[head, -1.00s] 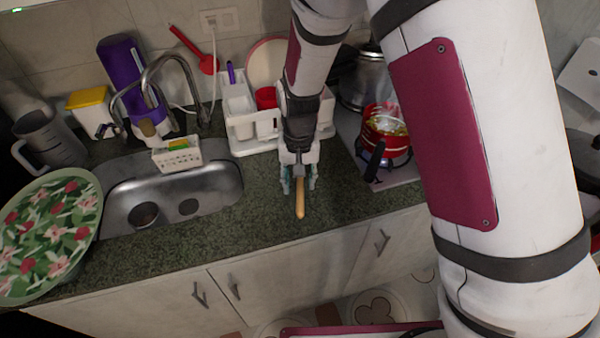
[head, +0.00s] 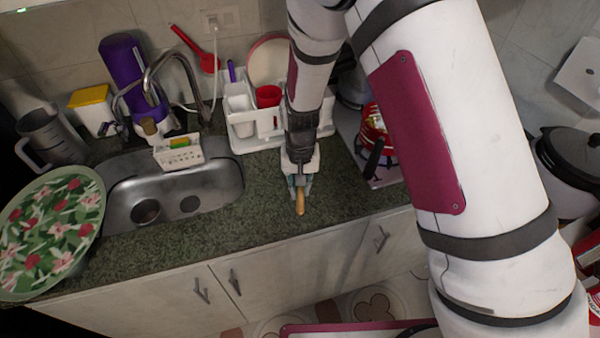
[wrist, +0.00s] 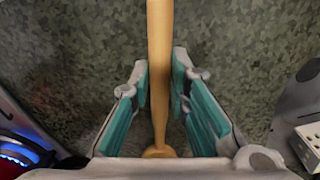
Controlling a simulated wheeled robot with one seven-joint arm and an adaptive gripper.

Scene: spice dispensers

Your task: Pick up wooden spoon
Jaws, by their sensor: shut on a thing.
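The wooden spoon (head: 300,203) is at the front part of the green-grey counter, its light brown handle pointing toward the front edge. In the wrist view the handle (wrist: 159,60) runs lengthwise between the two teal-padded fingers. My gripper (head: 299,187) points down over the counter and is shut on the spoon; it also shows in the wrist view (wrist: 161,72). In the head view the gripper hides the rest of the spoon. I cannot tell whether the spoon touches the counter.
A steel sink (head: 172,188) lies to the left, with a floral plate (head: 45,240) beyond it. A white dish rack (head: 245,140) with a red cup (head: 268,96) stands behind the gripper. A red pot (head: 374,135) is on the stove to the right. Counter between sink and gripper is clear.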

